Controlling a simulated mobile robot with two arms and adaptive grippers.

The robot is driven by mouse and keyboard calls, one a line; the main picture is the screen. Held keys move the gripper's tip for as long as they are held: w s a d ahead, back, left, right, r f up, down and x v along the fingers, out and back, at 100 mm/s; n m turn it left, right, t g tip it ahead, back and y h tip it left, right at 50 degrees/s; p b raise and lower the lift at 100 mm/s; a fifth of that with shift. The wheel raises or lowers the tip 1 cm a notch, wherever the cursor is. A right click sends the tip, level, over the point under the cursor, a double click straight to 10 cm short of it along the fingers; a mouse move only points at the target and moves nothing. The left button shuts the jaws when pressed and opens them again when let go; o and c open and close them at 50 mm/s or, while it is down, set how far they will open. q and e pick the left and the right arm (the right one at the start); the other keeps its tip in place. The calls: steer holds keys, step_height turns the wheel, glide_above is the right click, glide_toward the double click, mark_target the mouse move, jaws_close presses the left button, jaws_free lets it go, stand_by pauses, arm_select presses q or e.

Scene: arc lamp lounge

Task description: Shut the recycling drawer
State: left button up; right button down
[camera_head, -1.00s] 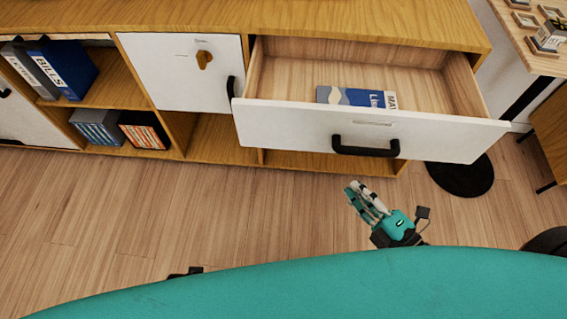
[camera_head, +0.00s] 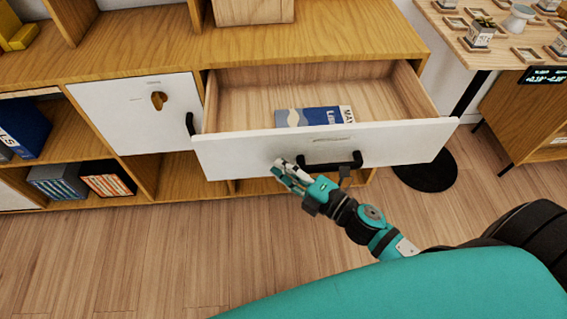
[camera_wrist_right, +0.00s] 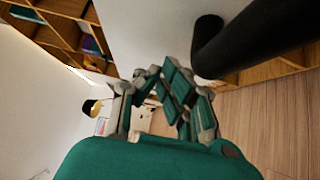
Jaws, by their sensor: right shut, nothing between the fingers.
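The recycling drawer (camera_head: 240,154) is pulled open from the wooden cabinet, with a white front and a black bar handle (camera_head: 331,161). A blue and white box with lettering (camera_head: 314,117) lies inside it. My right gripper (camera_head: 279,169) is shut and empty, at the lower part of the drawer front, left of the handle. I cannot tell whether it touches the front. In the right wrist view, the fingers (camera_wrist_right: 160,78) are before the pale drawer front, with the dark handle (camera_wrist_right: 250,40) close by at upper right. My left gripper is not in view.
Open shelves hold binders (camera_head: 24,126). A black round base (camera_head: 424,171) stands at right. The wooden floor (camera_head: 150,250) in front is clear.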

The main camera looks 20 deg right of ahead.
steer(key=shift+w+d, duration=0.1)
steer(key=shift+w, duration=0.25)
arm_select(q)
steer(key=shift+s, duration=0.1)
